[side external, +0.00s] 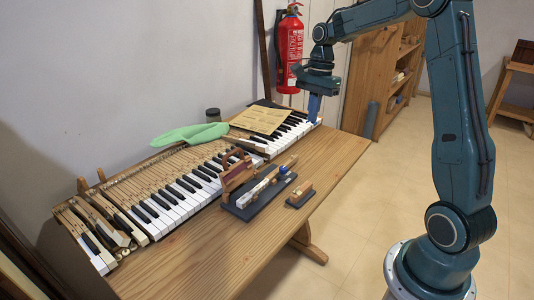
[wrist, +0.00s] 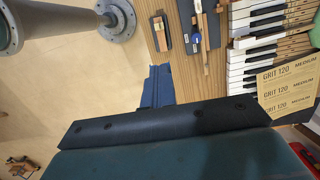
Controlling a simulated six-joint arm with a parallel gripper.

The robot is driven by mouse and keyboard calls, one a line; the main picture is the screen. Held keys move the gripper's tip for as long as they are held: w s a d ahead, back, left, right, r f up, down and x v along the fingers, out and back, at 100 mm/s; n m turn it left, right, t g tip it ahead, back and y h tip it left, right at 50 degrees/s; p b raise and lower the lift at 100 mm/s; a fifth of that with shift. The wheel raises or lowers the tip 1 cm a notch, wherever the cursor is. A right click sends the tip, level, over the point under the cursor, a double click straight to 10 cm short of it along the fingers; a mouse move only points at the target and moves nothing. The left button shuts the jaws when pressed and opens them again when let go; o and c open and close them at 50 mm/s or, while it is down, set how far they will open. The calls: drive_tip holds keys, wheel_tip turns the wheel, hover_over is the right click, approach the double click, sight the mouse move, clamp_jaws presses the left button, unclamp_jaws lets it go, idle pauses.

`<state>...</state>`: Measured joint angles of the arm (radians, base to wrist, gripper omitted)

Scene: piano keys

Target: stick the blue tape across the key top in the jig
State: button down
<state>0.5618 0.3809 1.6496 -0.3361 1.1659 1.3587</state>
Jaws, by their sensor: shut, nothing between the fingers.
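The jig (side external: 246,211) is a dark flat base on the bench. A wooden key with a white key top (side external: 257,190) lies along it. A small blue piece, which looks like the tape (side external: 283,170), shows near the key's far part; it also shows in the wrist view (wrist: 197,38). I cannot tell whether it lies flat on the key.
A small wooden block on a dark base (side external: 300,194) sits right of the jig. The piano keyboard (side external: 170,205) runs behind it, with sandpaper sheets (side external: 262,119) and a green cloth (side external: 190,134) on top. The bench front (side external: 215,262) is clear. A fire extinguisher (side external: 290,50) hangs on the wall.

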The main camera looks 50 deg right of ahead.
drive_tip(key=shift+r, duration=0.3)
drive_tip(key=shift+r, duration=1.35)
drive_tip(key=w+a+f, duration=0.5)
drive_tip(key=a+f, duration=0.3)
drive_tip(key=f, duration=0.1)
drive_tip(key=w+a+f, duration=0.6)
drive_tip(key=a+f, duration=0.3)
drive_tip(key=shift+w+a+f+n+g, duration=0.15)
drive_tip(key=shift+w+f+n+g, duration=0.1)
drive_tip(key=shift+f+n+g, duration=0.1)
drive_tip(key=shift+f, duration=0.25)
drive_tip(key=shift+f, duration=2.4)
drive_tip(key=shift+f, duration=0.45)
idle(1.1)
